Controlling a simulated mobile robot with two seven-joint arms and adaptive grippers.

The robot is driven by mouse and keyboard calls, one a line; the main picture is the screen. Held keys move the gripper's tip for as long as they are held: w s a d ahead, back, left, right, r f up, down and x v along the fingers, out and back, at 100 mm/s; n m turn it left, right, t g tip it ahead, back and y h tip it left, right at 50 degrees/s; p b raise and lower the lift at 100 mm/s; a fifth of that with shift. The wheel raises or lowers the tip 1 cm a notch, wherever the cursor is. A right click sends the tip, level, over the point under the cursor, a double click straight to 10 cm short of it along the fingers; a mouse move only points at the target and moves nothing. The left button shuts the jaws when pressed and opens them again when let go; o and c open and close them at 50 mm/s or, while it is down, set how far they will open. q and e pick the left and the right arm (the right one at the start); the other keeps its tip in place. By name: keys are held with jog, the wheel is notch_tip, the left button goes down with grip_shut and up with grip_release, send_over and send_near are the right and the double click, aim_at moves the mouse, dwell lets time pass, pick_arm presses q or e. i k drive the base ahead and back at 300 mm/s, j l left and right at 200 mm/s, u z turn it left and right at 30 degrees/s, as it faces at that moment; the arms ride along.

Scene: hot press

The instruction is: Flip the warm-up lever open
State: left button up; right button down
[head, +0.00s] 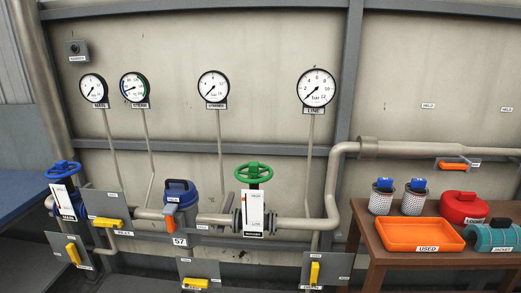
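Several levers show in the head view, and their small labels are too blurred for me to tell which is the warm-up lever. One yellow lever (108,223) lies roughly level on a grey plate right of the blue handwheel. A second yellow lever (73,253) stands steep and tilted at the lower left. A third yellow lever (195,283) lies roughly level at the bottom edge. A fourth yellow lever (314,272) stands upright at the bottom middle. An orange lever (170,222) hangs by the blue-lidded vessel, and another orange lever (452,166) lies level at the upper right. Neither gripper is in view.
A blue handwheel (63,168) and a green handwheel (254,172) sit on the pipework. Several gauges, one marked LINE (316,87), hang above.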

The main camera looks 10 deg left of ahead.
aim_at(73, 250)
jog(key=u, duration=1.65)
jog(key=i+l+z, duration=0.15)
jog(key=i, duration=0.4)
jog(key=i+l+z, duration=0.15)
jog(key=i, duration=0.4)
jog(key=l, duration=0.1)
